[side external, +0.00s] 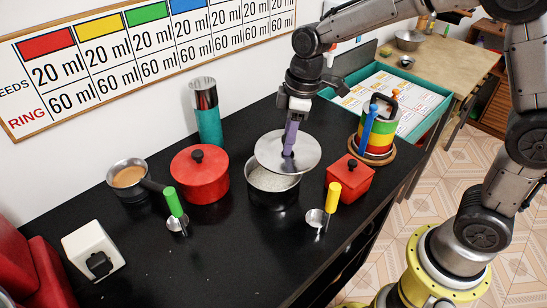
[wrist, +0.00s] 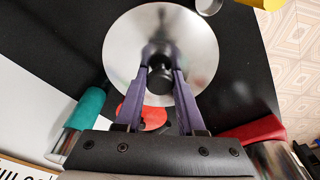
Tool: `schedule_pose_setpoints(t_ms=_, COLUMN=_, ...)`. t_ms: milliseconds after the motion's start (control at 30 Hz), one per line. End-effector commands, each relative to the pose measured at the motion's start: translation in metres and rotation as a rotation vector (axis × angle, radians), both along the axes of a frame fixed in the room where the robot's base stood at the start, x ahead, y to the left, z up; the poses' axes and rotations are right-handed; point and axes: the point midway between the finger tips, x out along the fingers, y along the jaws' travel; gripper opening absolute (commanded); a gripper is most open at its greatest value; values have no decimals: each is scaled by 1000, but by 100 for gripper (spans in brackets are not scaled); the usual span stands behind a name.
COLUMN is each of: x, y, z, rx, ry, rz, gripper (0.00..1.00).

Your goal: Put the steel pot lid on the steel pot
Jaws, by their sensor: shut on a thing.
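The steel pot lid (side external: 305,143) is a round silver disc with a dark knob (wrist: 160,79). My gripper (side external: 289,150) is shut on that knob, and its purple fingers stand on either side of it in the wrist view (wrist: 160,85). The lid is held above the steel pot (side external: 272,192), slightly tilted and shifted toward the back right of its opening. The pot stands on the black counter with pale contents showing below the lid. The lid also shows from above in the wrist view (wrist: 120,50), where it hides the pot.
A red round pot (side external: 200,178) stands left of the steel pot, and a red square box (side external: 348,180) stands right. Measuring cups with green (side external: 174,202) and yellow (side external: 333,196) handles lie in front. A teal and silver cylinder (side external: 207,112) stands behind.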

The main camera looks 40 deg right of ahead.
Motion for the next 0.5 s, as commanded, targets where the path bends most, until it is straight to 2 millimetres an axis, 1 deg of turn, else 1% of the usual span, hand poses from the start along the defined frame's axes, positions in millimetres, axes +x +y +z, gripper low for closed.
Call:
schedule_pose_setpoints(t_ms=33, x=6, y=2, z=-12, rx=-1, ry=8, rz=1, gripper=0)
schedule_pose_setpoints(t_ms=133, x=19, y=4, z=-26, rx=-1, ry=6, rz=0, gripper=0)
schedule_pose_setpoints(t_ms=233, x=27, y=6, z=-36, rx=-1, ry=4, rz=0, gripper=0)
schedule_pose_setpoints(t_ms=367, x=32, y=7, z=-42, rx=-1, ry=2, rz=0, gripper=0)
schedule_pose_setpoints(t_ms=500, x=40, y=9, z=-57, rx=-1, ry=6, rz=1, gripper=0)
